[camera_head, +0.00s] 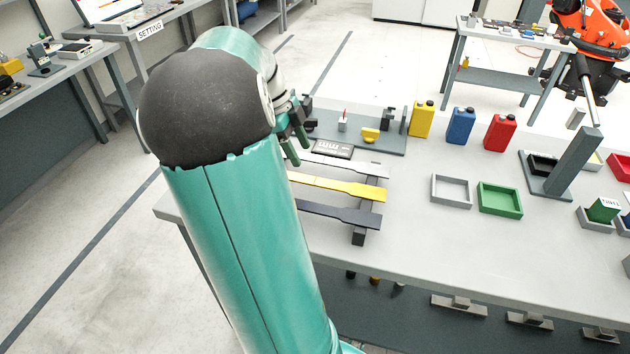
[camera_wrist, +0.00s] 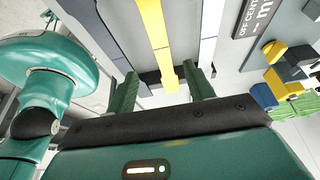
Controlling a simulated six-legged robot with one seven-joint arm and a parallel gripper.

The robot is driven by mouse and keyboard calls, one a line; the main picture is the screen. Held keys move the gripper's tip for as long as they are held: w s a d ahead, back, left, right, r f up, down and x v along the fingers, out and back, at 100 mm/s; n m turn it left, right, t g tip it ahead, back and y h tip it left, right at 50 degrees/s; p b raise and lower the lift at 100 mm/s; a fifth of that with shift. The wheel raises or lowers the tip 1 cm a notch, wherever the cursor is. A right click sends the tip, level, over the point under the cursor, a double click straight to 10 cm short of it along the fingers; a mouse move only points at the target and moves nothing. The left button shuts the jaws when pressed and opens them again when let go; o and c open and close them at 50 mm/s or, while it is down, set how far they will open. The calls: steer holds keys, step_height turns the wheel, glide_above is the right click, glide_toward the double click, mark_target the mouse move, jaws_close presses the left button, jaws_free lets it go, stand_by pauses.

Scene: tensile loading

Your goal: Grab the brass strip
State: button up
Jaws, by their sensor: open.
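The brass strip (camera_head: 345,187) is yellow, with a narrow middle and wide ends. It lies across a dark rack (camera_head: 359,235) on the grey bench, between a pale silver strip (camera_head: 350,165) and a dark strip (camera_head: 340,214). My gripper (camera_head: 296,147) is near the strips' left ends, partly hidden by my arm. In the wrist view, my gripper (camera_wrist: 163,88) has its two green fingers spread apart. The near end of the brass strip (camera_wrist: 156,38) shows between them, with nothing visibly gripped. I cannot tell its distance from the fingertips.
A dark plate (camera_head: 385,143) with small fixtures lies behind the rack. Yellow (camera_head: 421,119), blue (camera_head: 461,126) and red (camera_head: 500,132) canisters stand to its right. Grey (camera_head: 451,190) and green (camera_head: 499,199) trays sit right of the rack. Bare bench lies between rack and trays.

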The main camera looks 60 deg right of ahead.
mark_target(315, 180)
steer(key=x, duration=0.8)
steer(key=shift+d, duration=0.1)
steer(key=shift+c, duration=0.4)
jaws_close()
